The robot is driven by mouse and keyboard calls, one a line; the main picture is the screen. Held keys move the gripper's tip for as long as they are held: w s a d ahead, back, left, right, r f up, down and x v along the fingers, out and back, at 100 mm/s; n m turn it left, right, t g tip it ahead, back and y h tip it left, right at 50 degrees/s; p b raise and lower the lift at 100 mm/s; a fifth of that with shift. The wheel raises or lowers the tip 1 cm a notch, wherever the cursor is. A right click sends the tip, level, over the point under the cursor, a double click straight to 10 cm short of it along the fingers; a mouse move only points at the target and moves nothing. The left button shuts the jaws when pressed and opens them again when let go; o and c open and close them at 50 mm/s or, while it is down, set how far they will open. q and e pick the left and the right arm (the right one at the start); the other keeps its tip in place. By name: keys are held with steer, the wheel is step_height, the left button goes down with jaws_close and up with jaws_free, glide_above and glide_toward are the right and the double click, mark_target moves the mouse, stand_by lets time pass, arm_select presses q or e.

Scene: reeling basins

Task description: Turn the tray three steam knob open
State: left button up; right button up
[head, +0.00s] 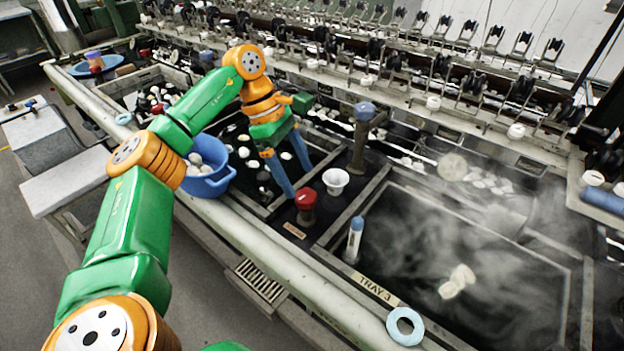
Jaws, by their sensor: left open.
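A red knob (306,197) stands on a dark base at the left front corner of tray three (325,243), whose label (376,290) reads TRAY 3. I cannot read a label naming it as the steam knob. A grey-blue knob (364,111) tops a post further back. My left gripper (299,184) points down with its two blue fingers spread and nothing between them. Its tips are just behind and left of the red knob; I cannot tell whether they touch it. My right gripper is not in view.
A blue basin (213,184) of white cocoons is left of the gripper. A white cup (336,181) stands just right of the red knob. A blue-capped tube (354,240) and a blue ring (405,326) are near the front rim. Steam drifts over tray three; reeling machinery lines the back.

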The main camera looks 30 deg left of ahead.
mark_target(305, 195)
arm_select(q)
steer(key=f, duration=0.1)
steer(key=d+f, duration=0.1)
steer(key=f, duration=0.1)
steer(key=shift+s+d+f, duration=0.25)
steer(key=shift+s+d, duration=0.05)
steer(key=shift+s, duration=0.05)
steer(key=shift+w+f, duration=0.25)
steer(key=shift+w, duration=0.05)
steer(key=shift+s, duration=0.1)
steer(key=c, duration=0.7)
jaws_close()
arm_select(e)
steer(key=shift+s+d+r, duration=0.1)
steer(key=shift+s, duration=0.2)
